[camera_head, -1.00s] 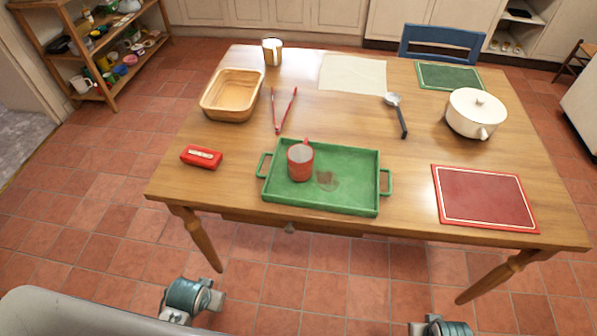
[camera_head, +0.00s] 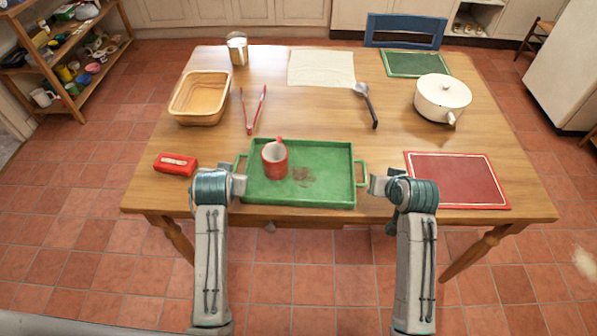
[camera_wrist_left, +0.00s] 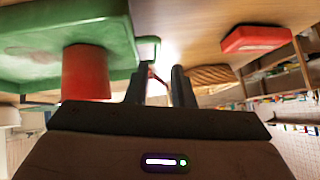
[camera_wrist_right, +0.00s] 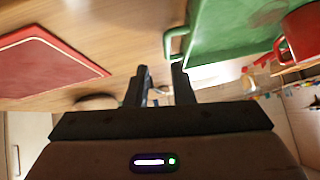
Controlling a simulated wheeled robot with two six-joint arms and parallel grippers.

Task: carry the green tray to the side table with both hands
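The green tray (camera_head: 325,160) lies near the front edge of the wooden table, with a handle at each end. A red mug (camera_head: 275,160) stands on its left part, beside a brown stain. My left gripper (camera_head: 240,183) is near the left handle; in the left wrist view its fingers (camera_wrist_left: 158,78) are apart with the handle (camera_wrist_left: 150,48) ahead of them. My right gripper (camera_head: 376,184) is near the right handle; in the right wrist view its fingers (camera_wrist_right: 160,76) are apart with the handle (camera_wrist_right: 172,42) ahead. No side table can be made out.
A red box (camera_head: 176,164) lies left of the tray and a red mat (camera_head: 457,180) right of it. Tongs (camera_head: 250,112), a wooden basket (camera_head: 200,97), a ladle (camera_head: 370,107) and a white pot (camera_head: 442,98) stand farther back. A shelf (camera_head: 85,65) is at the far left.

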